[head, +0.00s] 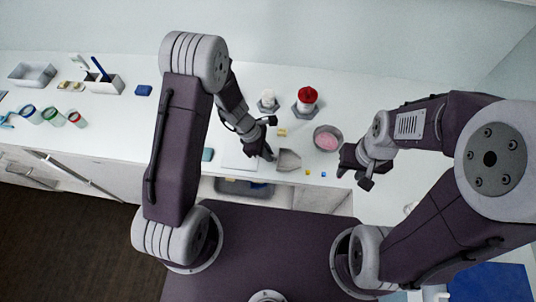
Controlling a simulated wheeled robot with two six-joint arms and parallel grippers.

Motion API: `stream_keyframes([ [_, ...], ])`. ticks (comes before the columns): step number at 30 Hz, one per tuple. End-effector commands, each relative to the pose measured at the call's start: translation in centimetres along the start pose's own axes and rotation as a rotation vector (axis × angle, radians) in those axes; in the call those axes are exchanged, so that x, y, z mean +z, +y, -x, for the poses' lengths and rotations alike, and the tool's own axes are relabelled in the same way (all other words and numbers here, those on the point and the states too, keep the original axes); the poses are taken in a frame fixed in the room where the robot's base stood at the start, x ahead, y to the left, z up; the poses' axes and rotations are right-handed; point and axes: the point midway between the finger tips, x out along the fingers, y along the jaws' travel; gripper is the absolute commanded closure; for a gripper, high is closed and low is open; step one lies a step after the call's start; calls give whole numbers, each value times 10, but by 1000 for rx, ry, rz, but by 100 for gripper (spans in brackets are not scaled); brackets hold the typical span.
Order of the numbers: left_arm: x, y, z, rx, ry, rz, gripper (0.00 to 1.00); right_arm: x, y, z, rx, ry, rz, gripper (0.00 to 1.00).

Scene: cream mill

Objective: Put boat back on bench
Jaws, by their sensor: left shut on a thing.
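A grey, angular, open boat (289,160) is at the front part of the white bench (380,95) in the head view. My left gripper (271,156) is at its left end, shut on it. The fingertips are small and partly hidden by the wrist. I cannot tell whether the boat touches the bench or is held just above it. My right gripper (355,177) is to the right of the boat, apart from it, over the front of the bench. It holds nothing that I can see, and its jaw opening is unclear.
Behind are a red-topped jar (307,97), a white-topped jar (268,99) and a bowl of pink material (328,138). Small yellow (308,172) and blue (323,174) cubes lie right of the boat. An open drawer (240,187) is below. The bench's middle left is fairly clear.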

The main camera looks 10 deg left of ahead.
Motion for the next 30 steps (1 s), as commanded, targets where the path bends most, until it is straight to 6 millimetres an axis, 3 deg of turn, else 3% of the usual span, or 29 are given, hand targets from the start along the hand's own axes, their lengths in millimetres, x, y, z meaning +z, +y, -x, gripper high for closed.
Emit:
stream_keyframes([
  [11,-3,0,-7,1,0,-1,100,0,0,-5,0,0,0,64],
  [12,-2,0,-5,1,0,-1,84,0,0,-4,0,0,0,64],
  [14,-2,0,-5,1,0,-1,70,0,0,-3,0,0,0,64],
  [23,-1,0,-3,1,0,-1,70,0,0,-1,0,0,0,64],
  [26,0,1,8,4,-1,-1,70,0,0,3,0,0,0,64],
  [30,1,2,44,7,-1,-2,70,-1,0,11,0,0,0,64],
])
